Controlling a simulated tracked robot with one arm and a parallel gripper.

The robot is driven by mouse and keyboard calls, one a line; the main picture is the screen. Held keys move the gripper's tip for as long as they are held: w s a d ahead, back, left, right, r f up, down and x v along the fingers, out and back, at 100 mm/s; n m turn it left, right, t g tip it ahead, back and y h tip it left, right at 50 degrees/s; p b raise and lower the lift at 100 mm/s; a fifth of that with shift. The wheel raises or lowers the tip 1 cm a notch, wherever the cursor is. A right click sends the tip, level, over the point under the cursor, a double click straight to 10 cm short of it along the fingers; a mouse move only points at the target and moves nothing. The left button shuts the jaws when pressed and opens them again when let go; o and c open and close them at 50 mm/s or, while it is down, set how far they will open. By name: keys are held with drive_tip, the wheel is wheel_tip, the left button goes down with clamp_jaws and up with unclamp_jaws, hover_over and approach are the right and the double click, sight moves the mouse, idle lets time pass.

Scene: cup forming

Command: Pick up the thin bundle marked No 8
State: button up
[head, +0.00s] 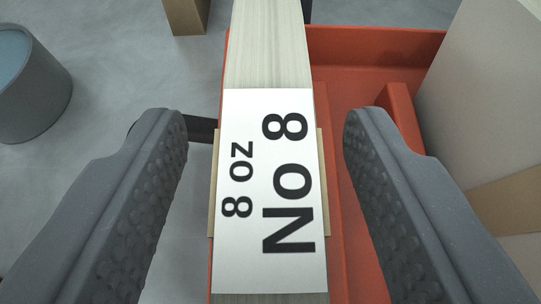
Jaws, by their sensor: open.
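The thin bundle marked No 8 (268,190) runs lengthwise up the middle of the head view. It is pale and layered, with a white label reading "8 oz" and "No 8". My gripper (265,135) is open, with one dark textured finger to the left of the bundle and one to the right. There is a visible gap between each finger and the bundle. The bundle's near end runs out of the bottom of the view, and its far end runs out of the top.
A red-orange tray (375,42) lies beneath and to the right of the bundle. A large pale box (485,95) with a brown band stands at the right. A grey round container (30,95) stands at the upper left, and a brown block (187,14) at the top.

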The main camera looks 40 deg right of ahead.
drive_tip(key=shift+w, duration=0.1)
clamp_jaws()
idle(0.3)
